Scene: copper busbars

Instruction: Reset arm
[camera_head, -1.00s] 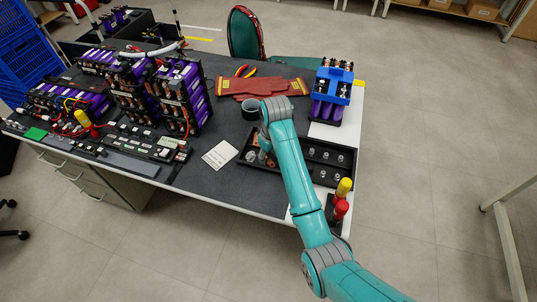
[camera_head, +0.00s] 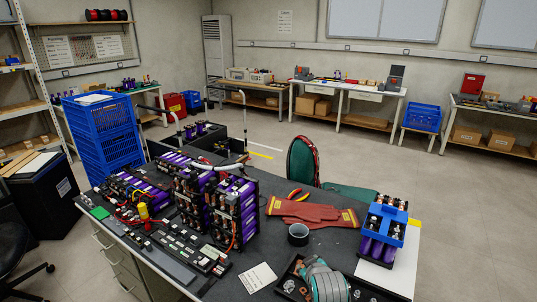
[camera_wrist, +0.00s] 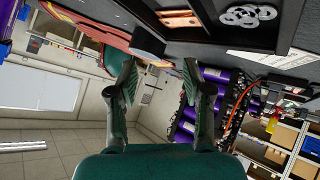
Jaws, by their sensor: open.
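My arm (camera_head: 325,281) reaches in at the bottom edge of the head view, over a black parts tray (camera_head: 279,280). Its fingers are hard to make out there. In the wrist view my gripper (camera_wrist: 159,70) is open, with two separate fingers and nothing between them. That view is upside down, with the worktop along the top. A flat copper busbar (camera_wrist: 180,19) lies in a tray compartment there, and round metal parts (camera_wrist: 246,15) lie in another. A battery module with a blue top (camera_head: 385,222) stands at the table's right side.
Purple battery packs (camera_head: 230,215) with wiring crowd the table's left half. A black cup (camera_head: 298,235), red gloves (camera_head: 312,215) and a white paper (camera_head: 257,277) lie mid-table. A green chair (camera_head: 303,160) stands behind. Blue crates (camera_head: 104,140) are stacked at left.

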